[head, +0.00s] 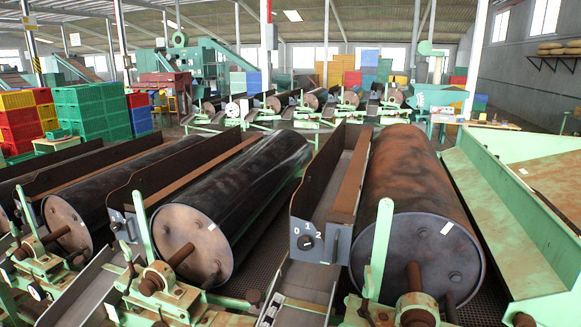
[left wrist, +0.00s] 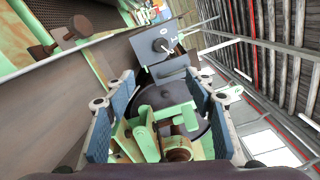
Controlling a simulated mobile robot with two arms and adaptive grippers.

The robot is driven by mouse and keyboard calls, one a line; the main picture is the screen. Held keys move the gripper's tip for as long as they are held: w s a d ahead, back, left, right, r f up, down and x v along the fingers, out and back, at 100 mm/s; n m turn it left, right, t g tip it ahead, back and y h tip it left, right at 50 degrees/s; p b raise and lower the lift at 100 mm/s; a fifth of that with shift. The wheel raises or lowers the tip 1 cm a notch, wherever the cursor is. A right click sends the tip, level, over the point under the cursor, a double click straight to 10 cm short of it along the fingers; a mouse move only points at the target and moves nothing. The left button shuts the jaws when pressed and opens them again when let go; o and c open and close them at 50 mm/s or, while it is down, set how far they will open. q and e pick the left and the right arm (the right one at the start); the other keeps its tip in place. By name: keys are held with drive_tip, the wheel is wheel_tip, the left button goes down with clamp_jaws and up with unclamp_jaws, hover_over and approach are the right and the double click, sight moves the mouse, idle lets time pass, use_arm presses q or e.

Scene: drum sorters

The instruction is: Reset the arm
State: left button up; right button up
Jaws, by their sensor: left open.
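My left gripper (left wrist: 160,78) shows in the left wrist view with its two blue-padded fingers spread wide. Nothing is held between them. Beyond the fingers are the round dark end of a drum (left wrist: 165,97) and a green bracket with a rusty shaft (left wrist: 178,148). A grey switch box (left wrist: 158,45) with a knob and a handle is above the drum end, past the fingertips. In the head view, only a small part at the bottom edge, left of centre, may be my left gripper; its fingers are not clear there. My right gripper is in neither view.
Large dark drums (head: 235,195) and (head: 415,200) lie in rows with green frames. A switch box (head: 307,240) marked 0, 1, 2 sits between them. A green sloped chute (head: 500,225) is at right. Stacked crates (head: 90,115) stand at left. Little free room shows between machines.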

use_arm(q)
drive_tip(key=s+a+f+n+g+y, duration=0.6)
drive_tip(key=s+a+f+n, duration=0.5)
drive_tip(key=n, duration=0.3)
drive_tip(key=s+a+f+n+g, duration=0.3)
drive_tip(key=s+f+n+g, duration=0.15)
drive_tip(key=s, duration=0.55)
drive_tip(key=s+a+f+n+g, duration=0.25)
drive_tip(key=s+n, duration=0.25)
drive_tip(key=s, duration=0.5)
wheel_tip(320, 180, down, 32)
drive_tip(key=s+g+b, duration=0.2)
drive_tip(key=b, duration=0.5)
drive_tip(key=s+a+f+b, duration=0.1)
drive_tip(key=s+f+b, duration=0.2)
drive_tip(key=s+f, duration=0.5)
drive_tip(key=s+a+f+g+b, duration=0.1)
drive_tip(key=s+f+b, duration=0.2)
drive_tip(key=s+f, duration=0.6)
wheel_tip(320, 180, down, 7)
drive_tip(key=shift+s+a+f+m, duration=0.15)
drive_tip(key=shift+a+m, duration=0.2)
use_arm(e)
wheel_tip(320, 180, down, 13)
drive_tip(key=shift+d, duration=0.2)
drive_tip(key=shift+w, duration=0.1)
